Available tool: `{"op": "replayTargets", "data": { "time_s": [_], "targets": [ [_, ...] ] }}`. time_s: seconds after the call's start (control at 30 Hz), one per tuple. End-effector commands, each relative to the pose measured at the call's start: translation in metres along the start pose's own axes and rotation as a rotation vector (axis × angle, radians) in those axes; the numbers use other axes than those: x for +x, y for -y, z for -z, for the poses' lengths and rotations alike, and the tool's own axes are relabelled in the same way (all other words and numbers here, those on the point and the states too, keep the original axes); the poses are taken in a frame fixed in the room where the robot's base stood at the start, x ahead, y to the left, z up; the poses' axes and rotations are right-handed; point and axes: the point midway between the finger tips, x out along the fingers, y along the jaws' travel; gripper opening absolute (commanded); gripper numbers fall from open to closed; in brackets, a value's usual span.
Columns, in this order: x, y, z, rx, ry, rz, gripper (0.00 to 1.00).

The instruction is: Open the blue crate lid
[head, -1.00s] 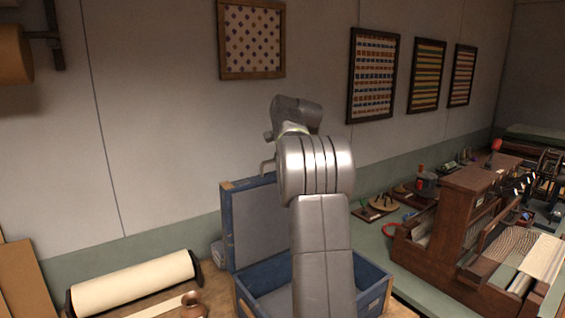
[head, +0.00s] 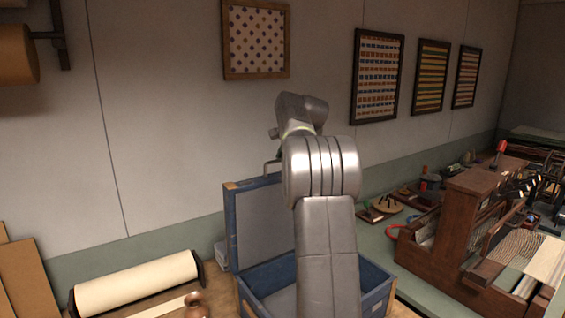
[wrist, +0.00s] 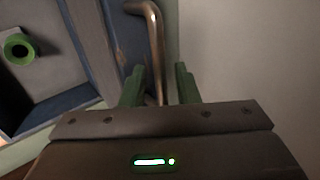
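The blue crate (head: 377,289) stands on the table, partly hidden behind my arm. Its blue-framed lid (head: 232,228) with a grey inner panel stands raised, roughly upright, at the crate's back left. A bent metal handle (head: 270,166) shows at the lid's top beside my arm. In the wrist view, the handle (wrist: 156,45) runs between the two green fingers of my gripper (wrist: 160,87). The fingers are apart, with visible gaps beside the handle. My gripper is hidden behind my arm in the head view.
A green ring-shaped thing (wrist: 18,48) shows at the wrist view's left. A cream roll (head: 135,283) and a small copper-coloured pot (head: 195,305) are left of the crate. A wooden loom (head: 470,225) stands to its right. The wall is close behind the lid.

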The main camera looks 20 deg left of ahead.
Motion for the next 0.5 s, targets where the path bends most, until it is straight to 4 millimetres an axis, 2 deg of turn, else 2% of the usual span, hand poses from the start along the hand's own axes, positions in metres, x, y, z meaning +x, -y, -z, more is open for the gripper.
{"op": "replayTargets", "data": {
  "time_s": [0.3, 0.5],
  "targets": [
    [-0.072, -0.001, 0.001, -0.001, -0.003, 0.004, 0.28],
    [-0.107, 0.000, 0.000, 0.000, -0.002, 0.002, 0.28]
  ]
}}
